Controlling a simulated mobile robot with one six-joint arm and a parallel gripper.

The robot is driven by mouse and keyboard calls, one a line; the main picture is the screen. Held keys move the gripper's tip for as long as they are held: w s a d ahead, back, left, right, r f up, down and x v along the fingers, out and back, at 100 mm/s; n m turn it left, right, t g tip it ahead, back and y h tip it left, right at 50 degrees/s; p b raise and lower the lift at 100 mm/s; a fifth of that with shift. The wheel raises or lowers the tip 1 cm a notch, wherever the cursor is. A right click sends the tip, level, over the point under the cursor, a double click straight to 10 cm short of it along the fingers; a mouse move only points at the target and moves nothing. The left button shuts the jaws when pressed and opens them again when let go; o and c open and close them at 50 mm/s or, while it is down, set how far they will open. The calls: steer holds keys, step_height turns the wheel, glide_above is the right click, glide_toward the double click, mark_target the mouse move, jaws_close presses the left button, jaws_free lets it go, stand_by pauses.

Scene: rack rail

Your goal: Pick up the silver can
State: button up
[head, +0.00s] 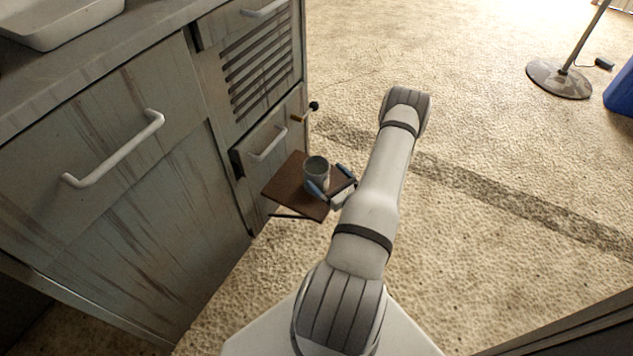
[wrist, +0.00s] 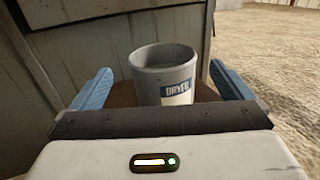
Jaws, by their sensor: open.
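The silver can (head: 316,171) stands upright on a small brown wooden surface (head: 285,190) beside the cabinet. In the wrist view the can (wrist: 160,82) has an open top and a blue and white label, and sits between the two blue fingers. My gripper (head: 330,179) is open, with its fingers on either side of the can. In the wrist view there is a gap between the can and each finger of my gripper (wrist: 163,88). The can's lower part is partly hidden by my gripper's body.
A worn grey cabinet (head: 120,190) with white handles stands close on the left of the small surface. A dark knob (head: 313,106) sticks out from it. A white tray (head: 60,20) sits on the cabinet top. Open floor (head: 500,160) lies to the right, with a stand base (head: 558,80) farther off.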

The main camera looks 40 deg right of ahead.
mark_target(309, 159)
steer(key=w+b, duration=0.2)
steer(key=w, duration=0.3)
steer(key=shift+w+d+f, duration=0.1)
steer(key=shift+w+d, duration=0.05)
steer(key=shift+w, duration=0.6)
